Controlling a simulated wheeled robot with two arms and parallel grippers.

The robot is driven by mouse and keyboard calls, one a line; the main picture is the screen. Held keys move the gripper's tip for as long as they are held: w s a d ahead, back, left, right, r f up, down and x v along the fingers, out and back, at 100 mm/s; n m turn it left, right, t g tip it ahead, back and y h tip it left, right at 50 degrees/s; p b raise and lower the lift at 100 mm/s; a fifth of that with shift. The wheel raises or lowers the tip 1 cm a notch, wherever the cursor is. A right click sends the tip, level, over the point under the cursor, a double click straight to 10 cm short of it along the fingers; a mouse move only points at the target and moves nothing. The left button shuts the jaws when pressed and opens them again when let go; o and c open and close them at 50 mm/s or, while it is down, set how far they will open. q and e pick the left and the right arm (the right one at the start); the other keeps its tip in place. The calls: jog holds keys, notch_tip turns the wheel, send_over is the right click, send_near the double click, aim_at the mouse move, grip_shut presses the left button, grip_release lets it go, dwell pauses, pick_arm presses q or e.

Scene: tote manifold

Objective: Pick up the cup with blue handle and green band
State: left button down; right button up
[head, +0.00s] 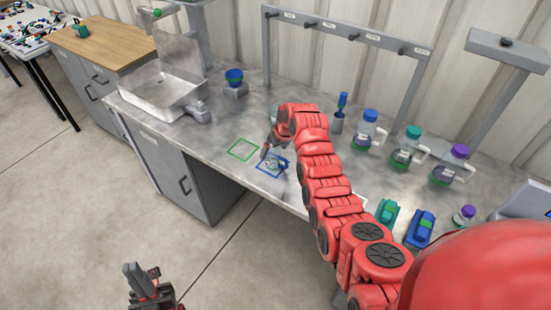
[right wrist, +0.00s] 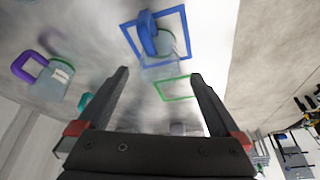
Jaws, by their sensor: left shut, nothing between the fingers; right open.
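A clear cup with a blue handle (right wrist: 149,36) stands in the blue square outline in the right wrist view, just beyond my fingertips. In the head view this cup (head: 273,162) is small and partly covered by my right gripper; I cannot make out a green band on it. My right gripper (right wrist: 160,76) is open and empty, pointing toward the cup; it also shows in the head view (head: 265,152), over the bench near the blue square. My left gripper (head: 152,288) is shut and empty, above the floor, away from the bench.
A purple-handled cup (right wrist: 52,78) stands to the left in the right wrist view. An empty green square (head: 242,149) lies beside the blue one. Lidded bottles (head: 368,130), a rack (head: 350,33), blue and teal cases (head: 420,228) and a metal sink (head: 160,92) surround the bench.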

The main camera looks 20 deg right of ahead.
aim_at(272, 153)
jog(key=shift+p+x, duration=0.45)
jog(key=shift+x, duration=1.2)
jog(key=c, duration=1.4)
